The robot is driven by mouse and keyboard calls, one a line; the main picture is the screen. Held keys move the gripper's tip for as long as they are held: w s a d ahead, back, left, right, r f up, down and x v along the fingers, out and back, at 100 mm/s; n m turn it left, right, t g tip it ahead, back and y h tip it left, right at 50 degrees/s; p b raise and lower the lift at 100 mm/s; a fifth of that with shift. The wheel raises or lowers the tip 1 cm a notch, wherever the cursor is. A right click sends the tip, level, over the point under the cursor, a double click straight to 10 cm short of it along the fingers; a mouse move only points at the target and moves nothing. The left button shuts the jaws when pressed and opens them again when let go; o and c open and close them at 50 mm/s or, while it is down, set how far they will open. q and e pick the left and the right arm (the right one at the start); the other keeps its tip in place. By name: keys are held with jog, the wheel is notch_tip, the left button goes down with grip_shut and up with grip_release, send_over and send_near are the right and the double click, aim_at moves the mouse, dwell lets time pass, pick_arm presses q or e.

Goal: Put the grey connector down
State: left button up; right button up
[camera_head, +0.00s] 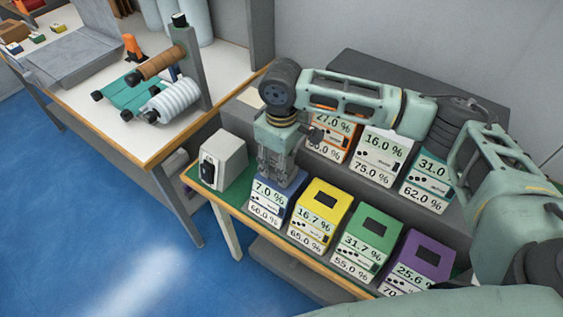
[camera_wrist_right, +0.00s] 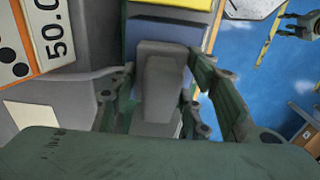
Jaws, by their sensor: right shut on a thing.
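The grey connector (camera_wrist_right: 162,85) is between the fingers of my right gripper in the wrist view, seen from above. My right gripper (camera_head: 274,180) is shut on it and points down over the blue-topped box (camera_head: 268,205) at the left end of the front row. The blue top (camera_wrist_right: 158,40) shows beyond the connector in the wrist view. I cannot tell whether the connector touches the box. In the head view the gripper mostly hides the connector. A small dark jointed shape at the wrist view's top right may be my left gripper (camera_wrist_right: 300,25); its jaws are unclear.
To the right stand a yellow box (camera_head: 321,200), a green box (camera_head: 371,229) and a purple box (camera_head: 425,252). Orange, white and teal boxes stand behind on a raised step. A grey unit (camera_head: 222,160) stands close on the left. A workbench (camera_head: 150,135) holds spools farther left.

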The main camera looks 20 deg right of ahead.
jog(key=o, duration=1.2)
jog(key=shift+f, duration=0.1)
notch_tip(320, 180, up, 12)
jog(key=shift+r+b, duration=0.15)
jog(key=shift+b, duration=0.75)
